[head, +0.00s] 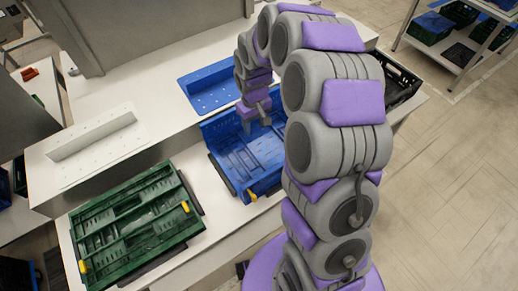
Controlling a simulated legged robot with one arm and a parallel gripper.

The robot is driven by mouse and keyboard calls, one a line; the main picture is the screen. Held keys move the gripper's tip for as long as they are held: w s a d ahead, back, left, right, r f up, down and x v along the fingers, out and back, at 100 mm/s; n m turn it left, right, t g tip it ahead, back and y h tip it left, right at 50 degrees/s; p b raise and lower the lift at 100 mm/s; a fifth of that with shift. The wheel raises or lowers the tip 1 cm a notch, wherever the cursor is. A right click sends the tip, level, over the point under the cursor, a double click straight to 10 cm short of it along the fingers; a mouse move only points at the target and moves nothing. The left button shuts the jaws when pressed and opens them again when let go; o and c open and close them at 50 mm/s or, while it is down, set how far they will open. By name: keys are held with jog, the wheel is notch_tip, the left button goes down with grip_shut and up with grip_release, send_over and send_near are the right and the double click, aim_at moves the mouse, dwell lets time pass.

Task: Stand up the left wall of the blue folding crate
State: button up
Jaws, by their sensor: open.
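The blue folding crate (249,158) lies on the white table in the middle of the head view. Its far wall (227,121) appears raised. The wall on its left side appears to lie flat or low, with a yellow latch (252,196) at the near edge. My gripper (256,122) hangs over the far part of the crate, fingers pointing down, and is open. I cannot tell whether the fingers touch the crate. My arm hides the crate's right side.
A green folded crate (135,222) lies to the left on the same table. A blue perforated bracket (212,88) and a white one (95,135) stand behind on the raised ledge. A shelf with crates (462,35) is at the far right. Floor at right is clear.

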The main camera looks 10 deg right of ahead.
send_near(252, 155)
jog(key=f, duration=0.1)
jog(key=d+f+b, duration=0.1)
jog(key=f+b, duration=0.1)
jog(key=f, duration=0.1)
jog(key=shift+d+f, duration=0.1)
jog(key=shift+d, duration=0.15)
jog(key=a+f, duration=0.1)
jog(key=f, duration=0.1)
jog(key=a+f+b, duration=0.1)
jog(key=f, duration=0.1)
jog(key=shift+a, duration=0.35)
jog(key=shift+d+f, duration=0.15)
jog(key=shift+d, duration=0.85)
jog(key=shift+c, duration=1.2)
jog(key=shift+a, duration=0.6)
jog(key=c, duration=0.5)
jog(key=shift+c, duration=0.5)
jog(key=shift+d, duration=0.2)
grip_shut()
